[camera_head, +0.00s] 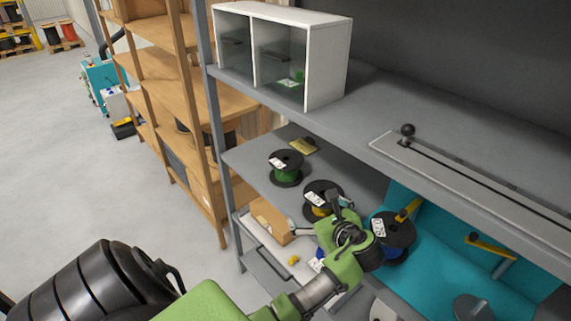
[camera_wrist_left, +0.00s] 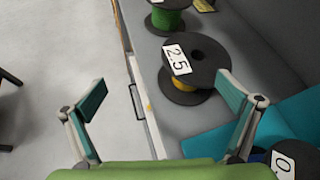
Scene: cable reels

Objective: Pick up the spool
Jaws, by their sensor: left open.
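Three black-flanged spools stand on the grey middle shelf. The green spool (camera_head: 286,172) is at the far left. The yellow spool (camera_head: 318,190), labelled 2.5, is in the middle, and the blue spool (camera_head: 396,232) is at the right. My left gripper (camera_head: 318,213) is open and empty, in front of the yellow spool and partly covering it. In the left wrist view the yellow spool (camera_wrist_left: 206,60) lies beyond the open fingers (camera_wrist_left: 164,98), nearer the right finger. The green spool (camera_wrist_left: 167,18) is farther up, and the blue spool (camera_wrist_left: 285,160) shows only partly at lower right.
A grey upper shelf (camera_head: 365,95) carries a white glass-fronted cabinet (camera_head: 328,70) above the spools. A teal panel (camera_head: 440,270) is at the right. A wooden rack (camera_head: 160,75) stands behind left.

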